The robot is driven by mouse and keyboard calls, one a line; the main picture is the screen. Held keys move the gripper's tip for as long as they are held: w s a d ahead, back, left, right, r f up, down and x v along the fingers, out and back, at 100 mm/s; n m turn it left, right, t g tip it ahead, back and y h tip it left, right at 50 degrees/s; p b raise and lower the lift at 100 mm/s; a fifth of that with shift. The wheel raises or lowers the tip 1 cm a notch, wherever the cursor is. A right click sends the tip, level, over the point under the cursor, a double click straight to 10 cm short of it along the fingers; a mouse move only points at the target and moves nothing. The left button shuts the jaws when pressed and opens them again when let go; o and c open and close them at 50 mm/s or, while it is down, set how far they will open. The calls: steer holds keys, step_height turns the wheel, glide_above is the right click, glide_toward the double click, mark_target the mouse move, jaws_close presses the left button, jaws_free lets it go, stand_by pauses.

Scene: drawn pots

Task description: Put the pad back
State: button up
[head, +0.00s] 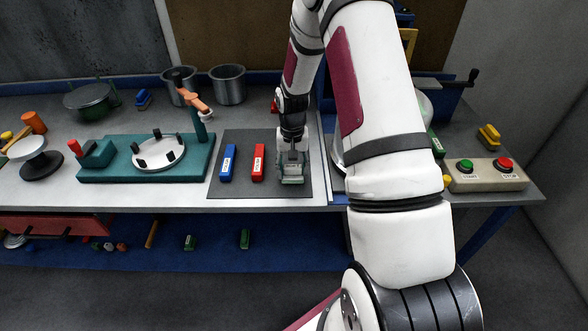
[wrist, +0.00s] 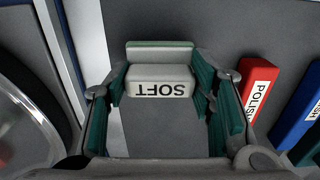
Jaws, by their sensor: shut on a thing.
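My gripper (head: 292,170) is at the right end of the dark grey mat (head: 265,142) on the bench. It is shut on a pale pad (wrist: 162,56) with a green edge and a label reading SOFT, seen upside down in the wrist view. The fingers (wrist: 160,88) press on the pad's two sides. In the head view the pad (head: 292,181) shows at the fingertips, low over or on the mat; I cannot tell which. A red block (head: 258,163) labelled POLISH and a blue block (head: 228,163) stand on the mat to the left.
A teal fixture (head: 110,172) with a round white plate (head: 158,152) lies left of the mat. Two grey pots (head: 228,86) stand behind. A control box (head: 486,178) with green and red buttons is at the right. In the wrist view a round metal thing (wrist: 30,110) is at left.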

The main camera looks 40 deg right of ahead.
steer(key=shift+f, duration=0.3)
steer(key=shift+f, duration=0.1)
steer(key=o, duration=1)
steer(key=shift+o, duration=0.2)
